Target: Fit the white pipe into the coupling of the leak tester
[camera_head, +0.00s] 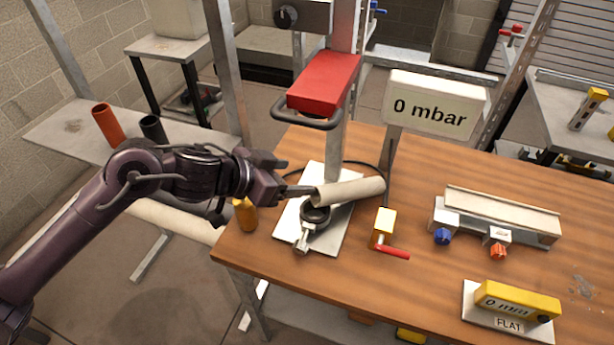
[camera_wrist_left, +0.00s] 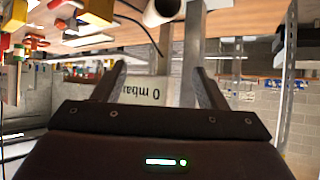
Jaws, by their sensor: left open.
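The white pipe (camera_head: 352,191) lies nearly flat and slightly tilted, its open left end above or beside the dark round coupling (camera_head: 316,213). I cannot tell what it rests on; it does not stand upright in the coupling. The coupling sits on the white base plate (camera_head: 326,244) of the leak tester, under its red head (camera_head: 320,82). My left gripper (camera_head: 299,177) is open just left of the pipe's end. In the left wrist view the pipe's open end (camera_wrist_left: 153,17) shows at the top, beyond the open, empty left fingers (camera_wrist_left: 161,68). My right gripper is not in view.
A "0 mbar" display (camera_head: 434,106) stands behind the pipe. A yellow block with a red lever (camera_head: 384,228) is right of the plate, and an orange-yellow part (camera_head: 245,215) left of it. Orange (camera_head: 108,124) and dark (camera_head: 153,128) pipes stand on the left shelf. A yellow gauge (camera_head: 517,300) is front right.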

